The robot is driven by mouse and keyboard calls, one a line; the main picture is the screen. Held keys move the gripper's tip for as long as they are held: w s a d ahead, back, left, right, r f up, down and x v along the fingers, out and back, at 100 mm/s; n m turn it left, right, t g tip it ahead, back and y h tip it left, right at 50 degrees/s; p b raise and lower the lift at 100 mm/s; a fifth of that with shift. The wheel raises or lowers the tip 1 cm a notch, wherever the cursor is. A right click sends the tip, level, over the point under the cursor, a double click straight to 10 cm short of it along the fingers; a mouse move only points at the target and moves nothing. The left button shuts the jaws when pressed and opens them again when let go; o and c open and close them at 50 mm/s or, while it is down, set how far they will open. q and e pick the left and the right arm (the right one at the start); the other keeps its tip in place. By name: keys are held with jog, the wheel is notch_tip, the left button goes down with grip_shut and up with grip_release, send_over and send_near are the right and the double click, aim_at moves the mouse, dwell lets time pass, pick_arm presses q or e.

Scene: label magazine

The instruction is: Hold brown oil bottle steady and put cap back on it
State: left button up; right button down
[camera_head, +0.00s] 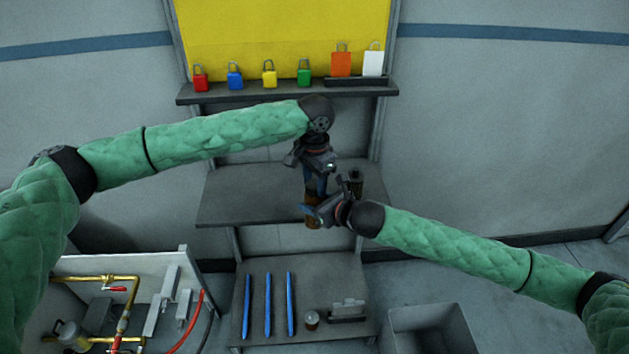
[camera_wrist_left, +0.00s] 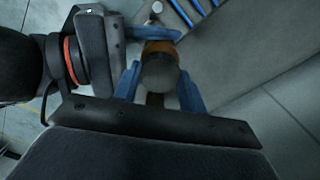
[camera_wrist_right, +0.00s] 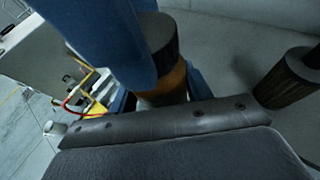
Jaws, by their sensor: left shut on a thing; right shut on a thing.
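The brown oil bottle (camera_head: 312,224) is upright above the middle shelf, partly hidden by my grippers. My right gripper (camera_head: 314,210) is shut on its body from the side; the bottle's orange-brown body (camera_wrist_right: 172,88) shows between the fingers in the right wrist view. My left gripper (camera_head: 316,185) comes from above, its blue fingers shut on the dark round cap (camera_wrist_left: 160,72). In the right wrist view the cap (camera_wrist_right: 158,40) sits directly over the bottle's top, in line with it. They appear to touch; I cannot tell whether the cap is seated.
A dark cylinder (camera_wrist_right: 290,75) stands near the bottle. The middle shelf (camera_head: 240,195) is otherwise mostly clear. The lower shelf holds blue sticks (camera_head: 268,305) and a small jar (camera_head: 312,320). Padlocks (camera_head: 235,76) and tags stand on the upper shelf (camera_head: 285,95). A grey bin (camera_head: 430,325) is at lower right.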

pick_arm(q)
jog(key=m, duration=0.2)
jog(key=shift+m, duration=0.3)
jog(key=o, duration=1.2)
notch_tip(320, 180, up, 12)
jog(key=shift+f, duration=0.1)
